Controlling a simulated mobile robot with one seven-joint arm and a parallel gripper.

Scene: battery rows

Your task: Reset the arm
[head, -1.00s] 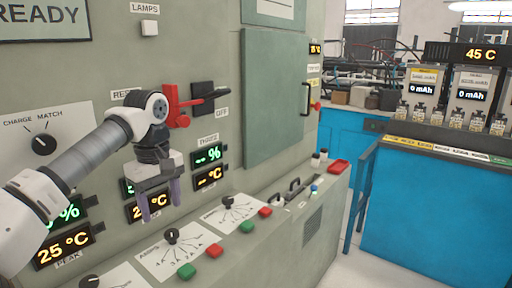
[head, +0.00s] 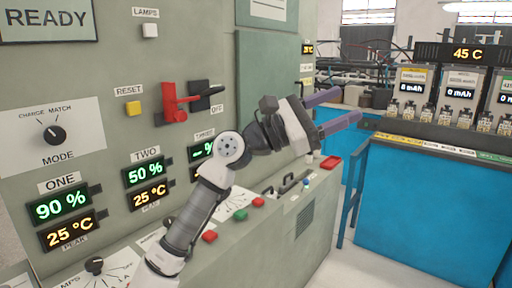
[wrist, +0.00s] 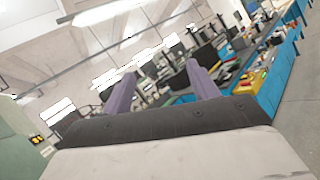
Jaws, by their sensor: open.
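My gripper (head: 340,109) is open and empty in the head view, with its two purple fingers pointing right toward the blue bench. It is raised in front of the grey-green panel, above the sloping console. In the wrist view the two fingers (wrist: 161,82) stand apart with nothing between them. My arm comes up from the bottom of the head view and bends at a white joint, partly covering the THREE display.
The panel holds a yellow RESET button (head: 134,108), a red lever (head: 174,104), a MODE knob (head: 54,135) and displays ONE (head: 64,206) and TWO (head: 146,174). A blue bench (head: 430,210) with battery chargers stands right. Floor shows between console and bench.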

